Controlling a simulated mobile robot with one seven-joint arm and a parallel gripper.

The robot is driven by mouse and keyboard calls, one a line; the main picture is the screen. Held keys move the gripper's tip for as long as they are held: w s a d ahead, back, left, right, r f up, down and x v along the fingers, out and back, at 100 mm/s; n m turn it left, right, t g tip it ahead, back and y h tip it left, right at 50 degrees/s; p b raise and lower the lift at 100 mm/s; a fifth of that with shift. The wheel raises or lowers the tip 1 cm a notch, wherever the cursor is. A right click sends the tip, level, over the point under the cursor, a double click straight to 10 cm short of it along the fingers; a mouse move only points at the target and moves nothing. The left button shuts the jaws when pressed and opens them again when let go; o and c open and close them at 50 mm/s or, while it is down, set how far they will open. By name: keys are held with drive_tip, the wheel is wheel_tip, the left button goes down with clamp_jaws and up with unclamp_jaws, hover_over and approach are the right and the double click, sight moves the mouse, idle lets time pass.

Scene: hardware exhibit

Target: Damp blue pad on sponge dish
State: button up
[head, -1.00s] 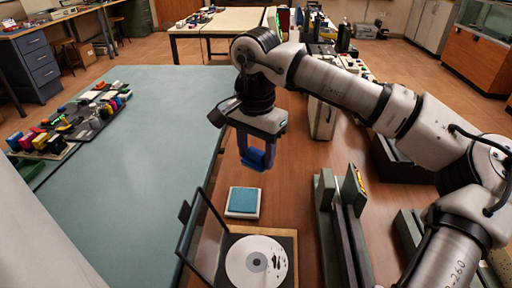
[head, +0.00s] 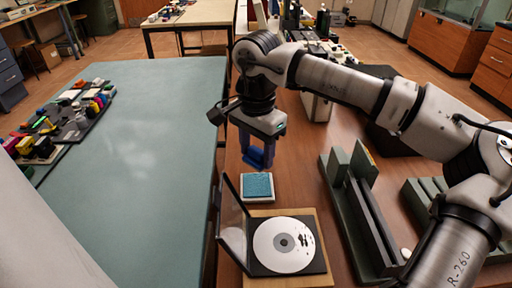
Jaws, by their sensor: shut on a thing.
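My gripper (head: 257,160) points down and is shut on the blue pad (head: 257,155), a small dark blue block between its fingers. The sponge dish (head: 258,200) is a small white square dish with a teal sponge (head: 258,185) in it. It lies on the brown wooden table. The pad appears just above the dish's far edge in the picture. A small gap seems to remain, though I cannot tell the exact height.
An open disc case (head: 233,225) with a white disc (head: 284,246) stands in front of the dish. A dark green rail fixture (head: 350,215) is to the right. A teal-topped table (head: 130,160) with colourful cartridges (head: 45,130) is at left.

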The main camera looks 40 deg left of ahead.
sight(257, 184)
drive_tip(key=shift+f+b, duration=2.15)
drive_tip(key=shift+f, duration=0.85)
drive_tip(key=shift+f+b, duration=0.35)
drive_tip(key=shift+f, duration=0.2)
drive_tip(key=shift+r, duration=0.1)
drive_tip(key=shift+r+p, duration=2.55)
drive_tip(key=shift+r, duration=0.9)
